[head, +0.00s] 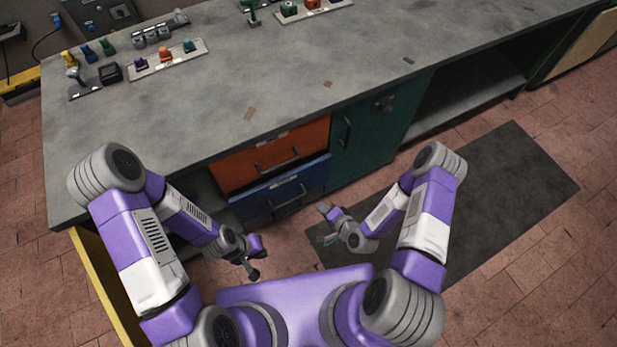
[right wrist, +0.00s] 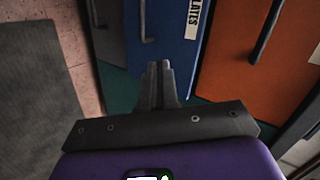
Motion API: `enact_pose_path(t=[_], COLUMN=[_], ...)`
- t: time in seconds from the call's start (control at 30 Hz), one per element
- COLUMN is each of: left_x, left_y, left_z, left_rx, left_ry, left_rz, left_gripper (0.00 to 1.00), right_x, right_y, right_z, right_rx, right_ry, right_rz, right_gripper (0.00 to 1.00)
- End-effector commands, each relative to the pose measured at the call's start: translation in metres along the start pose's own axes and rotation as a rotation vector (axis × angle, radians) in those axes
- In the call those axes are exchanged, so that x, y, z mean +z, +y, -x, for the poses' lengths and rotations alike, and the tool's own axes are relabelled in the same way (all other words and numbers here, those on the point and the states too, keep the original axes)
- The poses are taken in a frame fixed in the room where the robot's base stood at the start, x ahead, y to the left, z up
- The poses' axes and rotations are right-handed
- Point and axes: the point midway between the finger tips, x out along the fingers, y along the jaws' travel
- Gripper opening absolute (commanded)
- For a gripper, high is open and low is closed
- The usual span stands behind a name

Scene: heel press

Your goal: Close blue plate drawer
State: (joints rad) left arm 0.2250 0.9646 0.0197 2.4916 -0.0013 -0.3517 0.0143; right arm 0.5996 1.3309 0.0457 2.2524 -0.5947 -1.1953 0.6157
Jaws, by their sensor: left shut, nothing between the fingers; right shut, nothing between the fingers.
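The blue drawer (head: 297,184) is in the cabinet under the workbench, just below the orange drawer. It has a dark bar handle and a pale label. In the right wrist view the blue drawer front (right wrist: 160,35) fills the top middle, with a label reading "LATES" in part. I cannot tell how far it stands out. My right gripper (head: 323,224) is shut and empty, in front of the drawers near their right end. Its shut fingertips (right wrist: 157,70) overlap the blue front's edge in the wrist view; contact cannot be told. My left gripper (head: 260,259) is shut and empty, nearer my body.
The orange drawer (head: 246,173) is above the blue one, and a dark grey drawer (right wrist: 105,30) is below it. A teal cabinet door (head: 362,140) stands to the right, then an open shelf. The worktop (head: 330,60) holds small coloured parts. A dark mat (head: 500,180) lies on the floor.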

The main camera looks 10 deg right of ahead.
Motion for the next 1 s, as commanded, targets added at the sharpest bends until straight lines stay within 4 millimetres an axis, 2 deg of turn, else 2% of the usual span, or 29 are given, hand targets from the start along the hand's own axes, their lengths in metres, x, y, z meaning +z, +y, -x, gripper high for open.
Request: enact_pose_path(t=[0.1,0.2,0.37,0.47,0.8,1.0], left_x=[-0.001,-0.001,-0.001,-0.001,-0.002,-0.003], left_y=[-0.002,-0.003,-0.004,-0.005,-0.014,-0.017], left_z=[-0.006,-0.007,-0.010,-0.015,-0.037,-0.045], left_rx=[0.000,0.000,0.000,0.000,0.000,0.000], left_ry=[0.001,0.001,0.001,0.001,0.001,0.001], left_rz=[0.000,0.000,0.000,0.000,0.000,0.000], left_gripper=[0.00,0.00,0.00,0.00,0.00,0.00], right_x=[-0.011,-0.018,-0.023,-0.025,-0.038,-0.045], right_y=[0.001,-0.002,-0.006,-0.010,-0.026,-0.041], right_z=[-0.003,-0.001,-0.008,-0.022,-0.091,-0.117], right_rx=[-0.144,-0.223,-0.265,-0.265,-0.264,-0.261], right_ry=[0.091,0.133,0.150,0.149,0.149,0.149], right_rz=[-0.138,-0.206,-0.238,-0.234,-0.232,-0.233], right_gripper=[0.00,0.00,0.00,0.00,0.00,0.00])
